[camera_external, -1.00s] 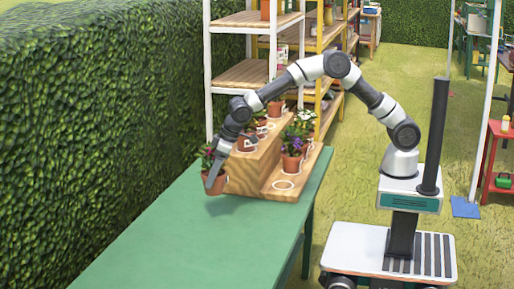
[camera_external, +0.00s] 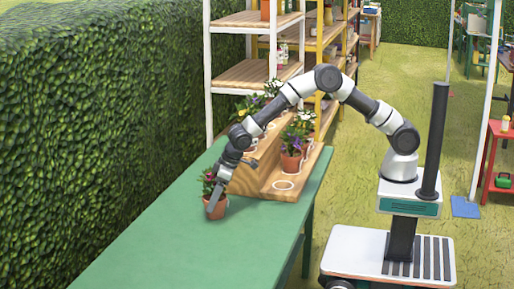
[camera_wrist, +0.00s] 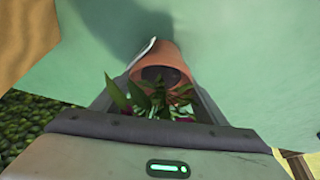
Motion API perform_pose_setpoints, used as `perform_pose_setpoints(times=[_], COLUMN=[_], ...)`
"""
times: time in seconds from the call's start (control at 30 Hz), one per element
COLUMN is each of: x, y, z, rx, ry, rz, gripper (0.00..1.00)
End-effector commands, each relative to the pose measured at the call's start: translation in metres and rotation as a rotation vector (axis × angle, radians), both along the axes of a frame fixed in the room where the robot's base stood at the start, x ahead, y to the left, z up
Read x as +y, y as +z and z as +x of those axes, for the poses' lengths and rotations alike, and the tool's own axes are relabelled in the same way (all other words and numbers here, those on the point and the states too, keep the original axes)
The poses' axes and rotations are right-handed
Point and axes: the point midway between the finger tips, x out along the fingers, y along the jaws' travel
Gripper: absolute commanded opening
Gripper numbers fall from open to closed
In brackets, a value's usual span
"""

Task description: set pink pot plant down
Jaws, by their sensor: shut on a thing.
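The pink pot plant (camera_external: 215,207) is a terracotta pot with green leaves and small pink flowers. It is at the left side of the wooden stand, over the green table (camera_external: 150,245). My gripper (camera_external: 213,200) is shut on the pot and points down. In the wrist view the pot (camera_wrist: 163,62) sits between the fingers, with leaves and magenta petals toward the camera. The pot looks close to the table top; I cannot tell whether its base touches. A shadow lies beside it on the table.
A stepped wooden stand (camera_external: 262,187) holds several potted plants, including one on its lower step (camera_external: 291,160) beside an empty white ring (camera_external: 283,185). A hedge (camera_external: 90,130) runs along the left. The table's near part is clear.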

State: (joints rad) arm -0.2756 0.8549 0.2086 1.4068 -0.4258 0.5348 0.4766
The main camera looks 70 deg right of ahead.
Motion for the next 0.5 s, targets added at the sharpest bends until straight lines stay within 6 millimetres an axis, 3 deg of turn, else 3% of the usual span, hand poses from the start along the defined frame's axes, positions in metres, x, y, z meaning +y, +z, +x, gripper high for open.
perform_pose_setpoints(times=[0.03, 0.07, 0.17, 0.5], x=[0.0004, 0.0000, 0.0000, 0.0000], y=[-0.0023, -0.0031, -0.0021, 0.0017], z=[0.0007, 0.0000, 0.0000, 0.0000], rx=[-0.002, 0.000, 0.000, 0.000], ry=[0.000, 0.000, 0.000, 0.000], rz=[0.000, 0.000, 0.000, 0.000], gripper=[0.31, 0.68, 0.85, 0.85])
